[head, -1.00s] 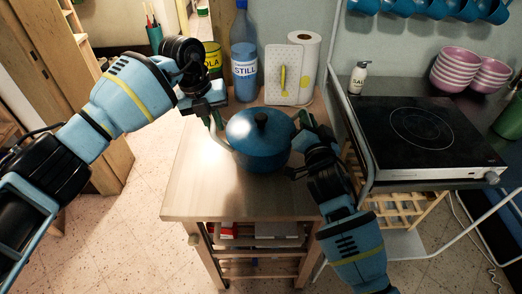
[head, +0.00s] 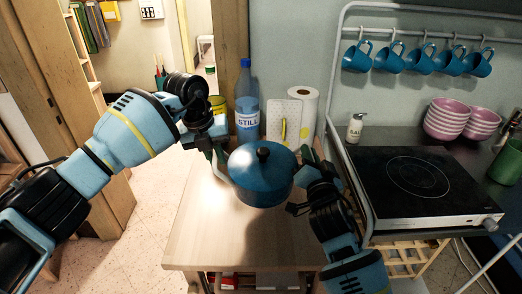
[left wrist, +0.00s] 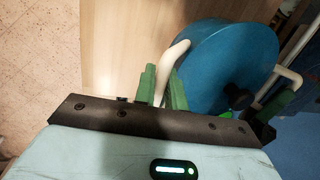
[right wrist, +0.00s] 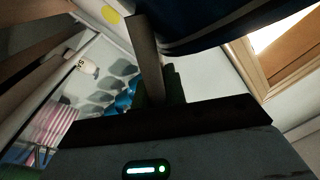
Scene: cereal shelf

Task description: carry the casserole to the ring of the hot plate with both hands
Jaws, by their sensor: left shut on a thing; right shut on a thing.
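The blue casserole (head: 262,190), lidded with a black knob, appears held level a little above the wooden trolley top (head: 200,240), with a shadow below it. My left gripper (head: 219,158) is shut on its left handle; the left wrist view shows the pale handle (left wrist: 174,62) between the green fingers (left wrist: 165,85). My right gripper (head: 306,172) is shut at its right side, on the other handle, which is mostly hidden. In the right wrist view the casserole's dark side (right wrist: 210,20) fills the top. The black hot plate (head: 375,190) with its thin ring (head: 418,173) is to the right.
A grey metal frame post (head: 350,180) rises between the trolley and hot plate. A bottle (head: 246,110), white board (head: 283,120) and paper roll (head: 304,105) stand behind the casserole. A salt shaker (head: 355,128) and pink bowls (head: 447,120) stand behind the hot plate. Blue mugs (head: 390,58) hang above.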

